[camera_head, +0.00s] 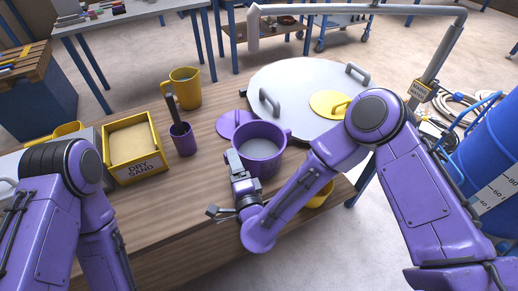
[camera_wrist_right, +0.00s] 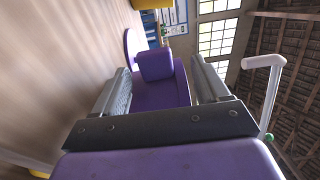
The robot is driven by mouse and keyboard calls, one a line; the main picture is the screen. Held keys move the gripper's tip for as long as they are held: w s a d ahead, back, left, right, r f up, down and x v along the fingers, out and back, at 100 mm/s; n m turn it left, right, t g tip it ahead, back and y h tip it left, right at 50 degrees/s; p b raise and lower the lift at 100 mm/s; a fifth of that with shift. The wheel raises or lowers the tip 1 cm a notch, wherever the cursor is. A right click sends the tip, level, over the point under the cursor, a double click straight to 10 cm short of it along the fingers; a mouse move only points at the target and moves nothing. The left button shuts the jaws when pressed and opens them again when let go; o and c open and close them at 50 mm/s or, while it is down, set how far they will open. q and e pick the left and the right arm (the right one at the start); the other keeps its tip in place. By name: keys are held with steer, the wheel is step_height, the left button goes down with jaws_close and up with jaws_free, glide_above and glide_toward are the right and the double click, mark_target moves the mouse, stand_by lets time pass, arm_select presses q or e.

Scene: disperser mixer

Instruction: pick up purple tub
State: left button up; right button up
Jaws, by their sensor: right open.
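The purple tub (camera_head: 262,141) stands upright on the wooden table, with pale contents and a lug on its right rim. My right gripper (camera_head: 236,165) is at the tub's near left side in the head view, covering part of its wall. In the right wrist view the open fingers (camera_wrist_right: 160,68) lie on either side of the purple tub (camera_wrist_right: 163,92). Whether either finger touches it I cannot tell. My left arm comes in at the left, but its gripper is out of view.
A purple lid (camera_head: 234,123) lies behind the tub. The large round metal lid (camera_head: 310,88) is close behind. A purple cup (camera_head: 183,140), yellow mug (camera_head: 185,87) and dry sand box (camera_head: 131,148) stand left. The table front is mostly clear.

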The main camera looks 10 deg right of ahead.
steer(key=w, duration=0.3)
steer(key=w+a+p, duration=0.1)
steer(key=shift+w+f, duration=0.25)
steer(key=shift+a, duration=0.1)
steer(key=shift+s, duration=0.15)
steer(key=shift+c, duration=0.9)
jaws_close()
steer(key=shift+r, duration=0.15)
